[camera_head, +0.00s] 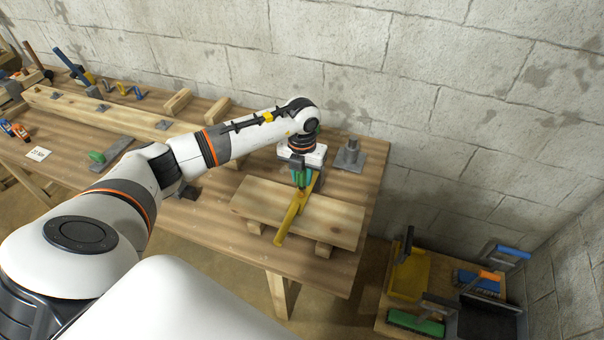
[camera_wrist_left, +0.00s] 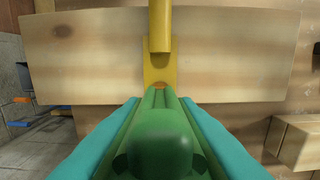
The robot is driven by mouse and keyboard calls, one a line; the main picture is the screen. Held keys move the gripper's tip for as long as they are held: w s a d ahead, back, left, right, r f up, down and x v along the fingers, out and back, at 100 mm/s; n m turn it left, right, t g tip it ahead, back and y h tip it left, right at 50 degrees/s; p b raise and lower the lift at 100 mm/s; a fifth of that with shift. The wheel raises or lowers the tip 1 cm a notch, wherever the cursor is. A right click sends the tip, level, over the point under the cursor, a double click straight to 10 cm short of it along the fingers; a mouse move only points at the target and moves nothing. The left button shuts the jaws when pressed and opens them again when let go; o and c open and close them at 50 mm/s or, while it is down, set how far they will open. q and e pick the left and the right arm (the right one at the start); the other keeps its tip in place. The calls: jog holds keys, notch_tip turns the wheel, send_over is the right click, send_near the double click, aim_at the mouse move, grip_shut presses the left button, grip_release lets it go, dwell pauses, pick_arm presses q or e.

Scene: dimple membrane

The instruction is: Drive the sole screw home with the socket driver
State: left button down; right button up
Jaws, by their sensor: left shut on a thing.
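My left gripper (camera_head: 301,178) is shut on a green-handled driver (camera_wrist_left: 163,140), above the wooden board at the right end of the bench. In the left wrist view, teal fingers lie on both sides of the handle. The driver points at a yellow piece (camera_head: 289,219) that lies across the board (camera_head: 337,215). The yellow piece also shows in the left wrist view (camera_wrist_left: 159,50), with a small orange-brown spot (camera_wrist_left: 160,86) at the driver's far end. I cannot tell whether that spot is the screw or whether the driver touches it. My right gripper is out of view.
The board rests on wooden blocks (camera_head: 324,249). A grey metal stand (camera_head: 350,155) is behind it, near the wall. Tools and a long beam (camera_head: 110,114) fill the bench's left part. A lower crate of brushes and trowels (camera_head: 380,322) stands right of the bench.

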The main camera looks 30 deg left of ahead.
pick_arm(q)
jog(key=shift+f+b, duration=0.8)
jog(key=shift+f, duration=0.25)
jog(key=c, duration=1.7)
grip_release()
grip_shut()
jog(key=shift+f+m+b, duration=0.2)
jog(key=shift+m+b, duration=0.65)
jog(key=shift+m, duration=0.35)
jog(key=shift+m+b, duration=0.45)
jog(key=shift+m, duration=0.65)
jog(key=shift+r+m, duration=0.15)
jog(key=shift+m, duration=0.15)
